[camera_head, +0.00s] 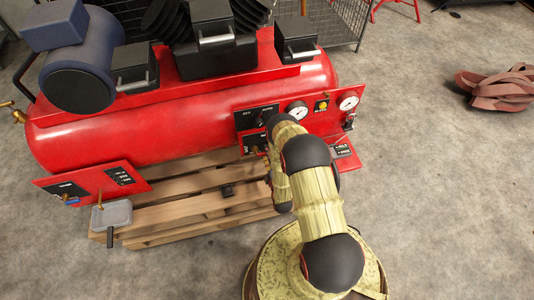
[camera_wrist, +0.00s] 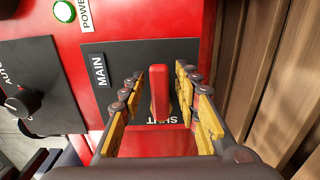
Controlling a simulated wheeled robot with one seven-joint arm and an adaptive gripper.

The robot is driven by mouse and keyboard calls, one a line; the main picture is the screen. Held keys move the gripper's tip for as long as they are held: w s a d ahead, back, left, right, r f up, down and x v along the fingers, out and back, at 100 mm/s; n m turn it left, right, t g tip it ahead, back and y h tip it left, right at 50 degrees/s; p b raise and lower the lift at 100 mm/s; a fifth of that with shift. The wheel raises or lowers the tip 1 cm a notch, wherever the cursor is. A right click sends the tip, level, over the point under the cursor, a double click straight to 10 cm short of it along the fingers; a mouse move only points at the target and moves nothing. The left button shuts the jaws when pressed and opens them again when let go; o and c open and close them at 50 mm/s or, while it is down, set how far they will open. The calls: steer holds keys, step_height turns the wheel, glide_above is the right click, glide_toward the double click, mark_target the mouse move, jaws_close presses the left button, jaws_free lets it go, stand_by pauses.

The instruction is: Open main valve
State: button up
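The main valve's red handle (camera_wrist: 159,92) is in the middle of the wrist view, on a dark plate (camera_wrist: 107,58) labelled MAIN. Lettering that seems to read SHUT is partly covered below the handle. The handle lies lengthwise up and down the picture. My gripper (camera_wrist: 160,98) is open, with one yellow-padded finger on each side of the handle and a visible gap to each. In the head view, my arm reaches to the red compressor's (camera_head: 170,130) front panel and hides the handle and most of the gripper.
In the wrist view, a black AUTO knob (camera_wrist: 24,100) and a green POWER light (camera_wrist: 64,11) sit left of the valve. Wooden pallet slats (camera_wrist: 265,70) run at right.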

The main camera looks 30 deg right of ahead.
jaws_close()
stand_by(0.7)
